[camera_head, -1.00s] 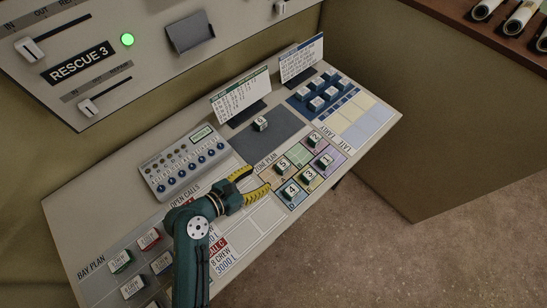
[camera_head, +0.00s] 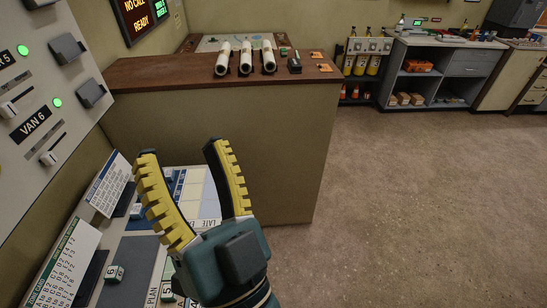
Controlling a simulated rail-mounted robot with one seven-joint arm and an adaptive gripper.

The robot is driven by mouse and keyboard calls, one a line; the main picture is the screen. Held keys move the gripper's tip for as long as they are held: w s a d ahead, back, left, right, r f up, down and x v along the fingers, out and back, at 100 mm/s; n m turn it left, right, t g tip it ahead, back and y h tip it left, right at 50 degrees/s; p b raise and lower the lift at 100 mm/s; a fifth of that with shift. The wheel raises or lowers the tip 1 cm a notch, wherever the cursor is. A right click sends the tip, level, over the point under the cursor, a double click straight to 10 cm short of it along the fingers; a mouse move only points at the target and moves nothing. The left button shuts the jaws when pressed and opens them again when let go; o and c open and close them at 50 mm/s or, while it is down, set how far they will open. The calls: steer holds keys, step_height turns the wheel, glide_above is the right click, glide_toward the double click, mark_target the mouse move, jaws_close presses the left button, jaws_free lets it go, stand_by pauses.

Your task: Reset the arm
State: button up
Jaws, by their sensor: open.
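My gripper (camera_head: 197,180) is at the lower middle of the head view, close to the camera. Its two yellow-and-black fingers are spread apart and point up and away, with nothing between them. The teal wrist of my arm runs down to the bottom edge. The gripper appears in front of the right end of the console desk (camera_head: 207,208) and hides part of it.
Two printed cards stand at the left, one nearer (camera_head: 62,262), one farther (camera_head: 108,186). A brown-topped counter (camera_head: 150,73) holds white rolls (camera_head: 246,57). The floor (camera_head: 420,200) at right is clear.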

steer(key=s+d+m+h, duration=0.1)
steer(key=d+h, duration=1.1)
steer(key=d, duration=0.3)
steer(key=shift+d+f+h, duration=0.2)
steer(key=shift+d+h, duration=0.05)
steer(key=shift+h, duration=0.05)
